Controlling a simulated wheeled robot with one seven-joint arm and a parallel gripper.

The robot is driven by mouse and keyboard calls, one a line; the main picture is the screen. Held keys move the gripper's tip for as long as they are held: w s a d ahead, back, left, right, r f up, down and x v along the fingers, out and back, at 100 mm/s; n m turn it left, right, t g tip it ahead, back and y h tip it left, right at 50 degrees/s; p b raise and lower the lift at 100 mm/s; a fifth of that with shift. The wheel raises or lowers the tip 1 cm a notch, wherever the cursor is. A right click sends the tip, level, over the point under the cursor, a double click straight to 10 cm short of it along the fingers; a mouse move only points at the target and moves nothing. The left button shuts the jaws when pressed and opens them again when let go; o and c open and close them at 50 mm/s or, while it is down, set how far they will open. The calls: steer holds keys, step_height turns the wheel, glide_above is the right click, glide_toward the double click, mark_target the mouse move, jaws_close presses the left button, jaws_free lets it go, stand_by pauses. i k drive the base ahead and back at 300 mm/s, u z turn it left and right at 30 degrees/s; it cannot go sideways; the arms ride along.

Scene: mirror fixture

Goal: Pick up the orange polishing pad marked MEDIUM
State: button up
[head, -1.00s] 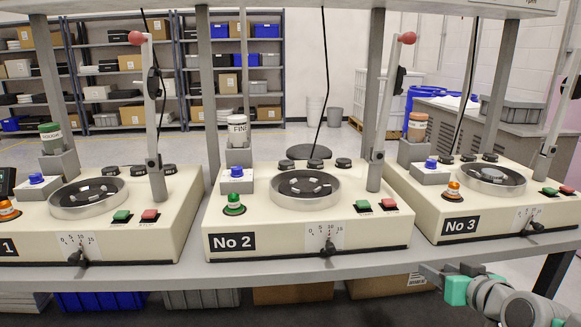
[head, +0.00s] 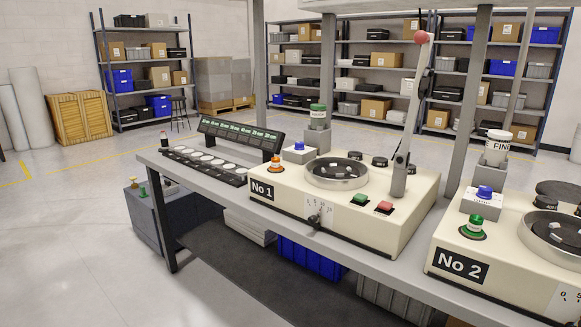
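No orange pad marked MEDIUM shows in the head view now. A green-topped cylinder (head: 318,115) with a pale, unreadable label stands on a grey post behind machine No 1 (head: 335,205). A white cylinder (head: 498,148) lettered FIN, the rest cut off, stands on a grey post behind machine No 2 (head: 490,262). The orange thing on machine No 1 is a small signal lamp (head: 275,165). My gripper is out of view.
A grey bench (head: 375,262) carries the machines. On its left end are a dark display panel (head: 240,135) and a tray of several white discs (head: 203,164). Tall levers rise from the machines. Open floor (head: 70,235) lies at the left; shelves stand behind.

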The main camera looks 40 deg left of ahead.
mark_target(275, 166)
steer(key=k, duration=0.5)
steer(key=z, duration=1)
steer(key=i, duration=0.85)
steer(key=u, duration=2.65)
